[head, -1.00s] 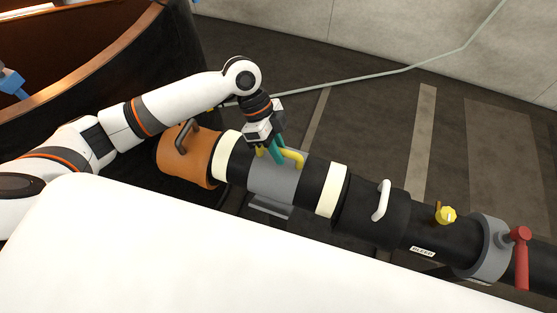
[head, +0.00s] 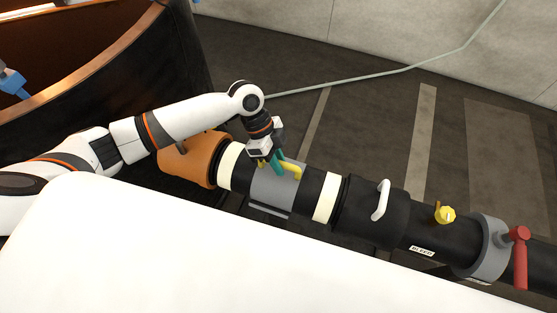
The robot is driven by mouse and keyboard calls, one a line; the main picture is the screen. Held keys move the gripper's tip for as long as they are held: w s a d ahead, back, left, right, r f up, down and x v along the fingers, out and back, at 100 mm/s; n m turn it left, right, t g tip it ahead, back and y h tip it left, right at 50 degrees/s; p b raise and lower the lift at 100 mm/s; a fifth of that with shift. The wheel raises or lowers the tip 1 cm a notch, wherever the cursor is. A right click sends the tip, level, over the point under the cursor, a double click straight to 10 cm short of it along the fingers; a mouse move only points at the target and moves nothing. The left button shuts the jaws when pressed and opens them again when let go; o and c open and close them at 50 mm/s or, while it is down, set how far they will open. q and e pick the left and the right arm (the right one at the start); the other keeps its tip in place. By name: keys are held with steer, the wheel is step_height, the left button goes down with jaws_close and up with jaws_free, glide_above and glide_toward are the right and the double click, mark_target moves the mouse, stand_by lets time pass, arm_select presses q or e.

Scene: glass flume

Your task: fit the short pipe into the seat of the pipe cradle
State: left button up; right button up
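The short pipe (head: 311,185) is black with a cream band near each end, a grey middle sleeve and a yellow handle (head: 292,170). It lies roughly in line between the orange collar (head: 195,160) and the black collar (head: 370,212). My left gripper (head: 274,164), with teal fingers, is shut on the yellow handle from above. A grey edge below the pipe, seemingly the pipe cradle (head: 268,211), shows only in part; the pipe hides its seat. I cannot tell whether the pipe touches the seat. My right gripper is not in view.
To the right are a white handle (head: 381,200), a yellow knob (head: 446,214), a grey flange (head: 489,247) and a red lever (head: 520,255). A white surface (head: 200,250) fills the near side. A pale hose (head: 370,79) crosses the floor behind.

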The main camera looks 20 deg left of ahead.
arm_select(q)
steer(key=o, duration=0.4)
steer(key=shift+o, duration=0.2)
steer(key=b+v, duration=0.1)
steer(key=v, duration=1.1)
steer(key=shift+s, duration=0.1)
